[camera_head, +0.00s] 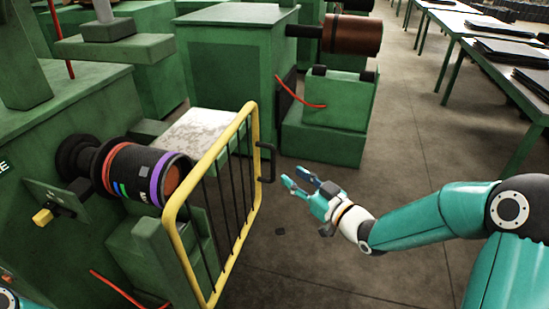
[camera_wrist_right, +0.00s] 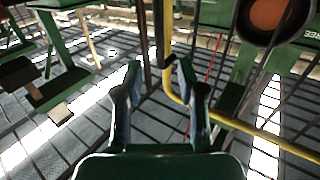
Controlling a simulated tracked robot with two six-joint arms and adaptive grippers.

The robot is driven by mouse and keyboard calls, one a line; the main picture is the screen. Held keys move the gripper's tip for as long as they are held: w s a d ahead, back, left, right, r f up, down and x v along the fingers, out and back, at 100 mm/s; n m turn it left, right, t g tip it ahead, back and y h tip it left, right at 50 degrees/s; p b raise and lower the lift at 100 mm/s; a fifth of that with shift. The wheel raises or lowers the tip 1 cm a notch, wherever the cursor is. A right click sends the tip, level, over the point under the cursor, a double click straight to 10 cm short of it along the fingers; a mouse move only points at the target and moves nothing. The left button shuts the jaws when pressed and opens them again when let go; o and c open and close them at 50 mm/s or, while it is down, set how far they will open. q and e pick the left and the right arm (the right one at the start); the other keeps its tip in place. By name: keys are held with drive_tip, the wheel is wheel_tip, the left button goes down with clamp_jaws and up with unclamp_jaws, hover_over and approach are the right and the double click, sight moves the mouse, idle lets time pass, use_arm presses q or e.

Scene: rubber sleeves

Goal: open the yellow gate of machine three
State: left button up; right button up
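The yellow gate (camera_head: 208,156) stands in front of a green machine at the left of the head view. It has a yellow tube frame with thin black bars and a black handle (camera_head: 271,152) on its right post. My right gripper (camera_head: 293,176) is open and empty, to the right of the handle and apart from it, fingers pointing toward the gate. In the right wrist view, the gap between the fingers (camera_wrist_right: 158,82) is clear, and the gate's yellow frame (camera_wrist_right: 245,127) shows beyond, curving to the right. My left gripper is out of view.
Behind the gate, a dark roller with coloured bands (camera_head: 148,174) sits on the green machine (camera_head: 65,125). Another green machine with a brown roller (camera_head: 350,36) stands beyond. Tables (camera_head: 480,45) line the right. The floor (camera_head: 410,150) between is mostly clear.

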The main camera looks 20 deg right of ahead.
sight(274, 161)
drive_tip(key=p+x, duration=0.2)
drive_tip(key=x, duration=0.7)
clamp_jaws()
